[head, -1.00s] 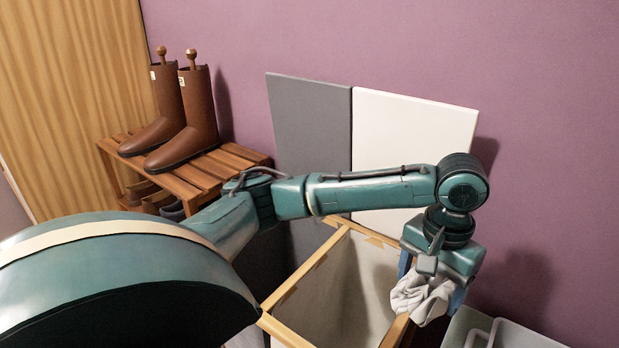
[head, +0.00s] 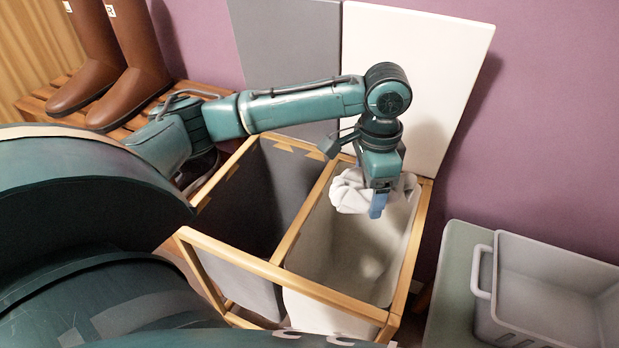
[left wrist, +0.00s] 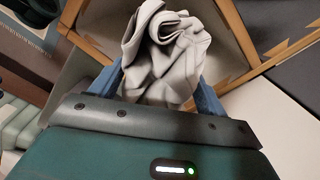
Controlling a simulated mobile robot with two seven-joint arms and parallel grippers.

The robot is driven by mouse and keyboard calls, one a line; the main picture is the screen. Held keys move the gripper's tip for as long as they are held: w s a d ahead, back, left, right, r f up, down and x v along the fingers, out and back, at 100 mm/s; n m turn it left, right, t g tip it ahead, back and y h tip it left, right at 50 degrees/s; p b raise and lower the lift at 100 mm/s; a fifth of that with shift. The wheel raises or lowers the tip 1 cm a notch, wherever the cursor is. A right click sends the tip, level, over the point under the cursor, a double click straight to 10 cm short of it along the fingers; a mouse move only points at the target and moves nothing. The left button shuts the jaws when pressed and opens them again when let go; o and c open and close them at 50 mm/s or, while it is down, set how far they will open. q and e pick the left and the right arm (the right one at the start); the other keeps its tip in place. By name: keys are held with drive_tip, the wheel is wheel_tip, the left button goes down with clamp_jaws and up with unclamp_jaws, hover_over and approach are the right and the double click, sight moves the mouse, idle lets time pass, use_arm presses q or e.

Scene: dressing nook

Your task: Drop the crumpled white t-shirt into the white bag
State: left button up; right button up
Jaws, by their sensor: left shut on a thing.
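The crumpled white t-shirt (head: 350,190) is held by my left gripper (head: 378,204) over the back part of the white bag (head: 345,255). In the left wrist view the t-shirt (left wrist: 165,55) sits bunched between the two blue fingers of the gripper (left wrist: 160,85). The bag is the right compartment of a wooden-framed hamper, and its open mouth is below the t-shirt. Part of the bag's back is hidden by the t-shirt and gripper. My right gripper is not in view.
A dark grey bag (head: 255,205) fills the hamper's left compartment. Grey and white panels (head: 415,75) stand upright behind. A grey bin (head: 555,290) is at the right. Brown boots (head: 130,75) stand on a wooden rack at the left.

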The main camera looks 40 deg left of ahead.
use_arm(q)
drive_tip(key=m, duration=0.2)
drive_tip(key=f+m, duration=0.1)
drive_tip(key=m, duration=0.2)
drive_tip(key=shift+w+a+f+p, duration=0.15)
drive_tip(key=shift+a+p, duration=0.05)
drive_tip(key=shift+p, duration=0.1)
drive_tip(key=m, duration=0.2)
drive_tip(key=shift+a+f+m, duration=0.1)
drive_tip(key=shift+f+m, duration=0.2)
drive_tip(key=m, duration=0.2)
drive_tip(key=f+m+p, duration=0.1)
drive_tip(key=m, duration=0.1)
drive_tip(key=shift+w+a+f+m, duration=0.15)
drive_tip(key=shift+m, duration=0.15)
wheel_tip(320, 180, down, 9)
drive_tip(key=m+b, duration=0.7)
drive_tip(key=m, duration=0.3)
drive_tip(key=shift+a+b, duration=0.3)
drive_tip(key=shift+a, duration=0.15)
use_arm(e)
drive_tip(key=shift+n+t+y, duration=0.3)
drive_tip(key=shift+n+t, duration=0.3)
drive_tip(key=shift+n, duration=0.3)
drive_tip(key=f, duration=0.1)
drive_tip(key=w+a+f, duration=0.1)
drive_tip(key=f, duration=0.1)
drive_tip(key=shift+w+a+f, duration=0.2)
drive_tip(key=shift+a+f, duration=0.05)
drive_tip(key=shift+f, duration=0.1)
